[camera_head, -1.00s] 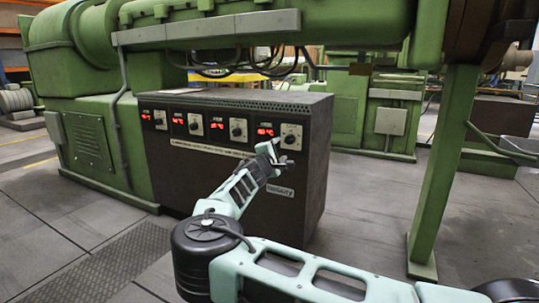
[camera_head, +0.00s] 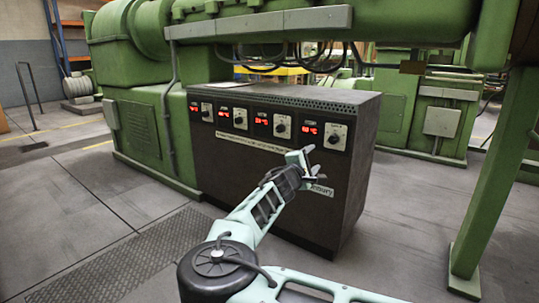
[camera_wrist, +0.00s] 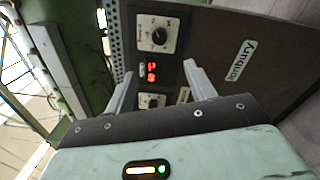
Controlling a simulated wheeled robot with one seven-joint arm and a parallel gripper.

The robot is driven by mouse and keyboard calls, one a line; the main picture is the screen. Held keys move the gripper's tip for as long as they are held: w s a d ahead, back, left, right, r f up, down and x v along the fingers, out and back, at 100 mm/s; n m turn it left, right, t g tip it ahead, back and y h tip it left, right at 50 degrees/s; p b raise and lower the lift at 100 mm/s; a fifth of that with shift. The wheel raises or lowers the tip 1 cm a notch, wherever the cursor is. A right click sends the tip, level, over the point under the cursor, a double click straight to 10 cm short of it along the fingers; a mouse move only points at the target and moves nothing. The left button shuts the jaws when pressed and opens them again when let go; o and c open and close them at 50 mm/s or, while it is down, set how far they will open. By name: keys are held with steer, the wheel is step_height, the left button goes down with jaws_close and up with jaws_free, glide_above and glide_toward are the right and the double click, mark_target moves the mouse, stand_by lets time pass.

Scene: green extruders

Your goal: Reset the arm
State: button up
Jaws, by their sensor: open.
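My gripper (camera_head: 308,162) is at the end of my pale green arm, in front of the dark control cabinet (camera_head: 345,215). In the wrist view my gripper (camera_wrist: 160,80) has its two grey fingers apart with nothing between them. Beyond the fingers the cabinet's red display (camera_wrist: 149,72) and a white-plated knob (camera_wrist: 156,35) show, turned sideways. I cannot tell the exact gap between the fingertips and the panel, but no contact shows.
The green extruder (camera_head: 150,130) stands behind and left of the cabinet, with its barrel running overhead. A green post (camera_head: 495,185) stands at the right. The grey floor (camera_head: 60,200) at the left is open.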

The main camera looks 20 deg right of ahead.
steer(key=shift+d, duration=0.1)
steer(key=s+d+f+m+g+y, duration=0.2)
steer(key=s+d+f+m+g, duration=0.4)
steer(key=s+f, duration=0.25)
steer(key=s+a+f+m+g+y, duration=0.1)
steer(key=s+a+f+g+y, duration=0.15)
steer(key=s, duration=0.25)
steer(key=s+a+f+m+g+y, duration=0.1)
steer(key=s+f+g+y, duration=0.1)
steer(key=s+f, duration=0.25)
steer(key=s+a+r+g+y+p, duration=0.1)
steer(key=s+a+r+y, duration=0.2)
steer(key=s+a, duration=0.5)
steer(key=s+a+r+g+y, duration=0.1)
steer(key=s+a+r+y, duration=0.2)
steer(key=s+a, duration=0.45)
steer(key=s+a+r+n+y, duration=0.1)
steer(key=s+a+r+n, duration=0.1)
steer(key=s+a+r, duration=0.45)
steer(key=s+a+r+n+y, duration=0.2)
steer(key=s+r, duration=0.2)
steer(key=s, duration=0.5)
step_height(320, 180, up, 38)
steer(key=p, duration=3.9)
steer(key=shift+s+t, duration=0.15)
steer(key=shift+t, duration=0.2)
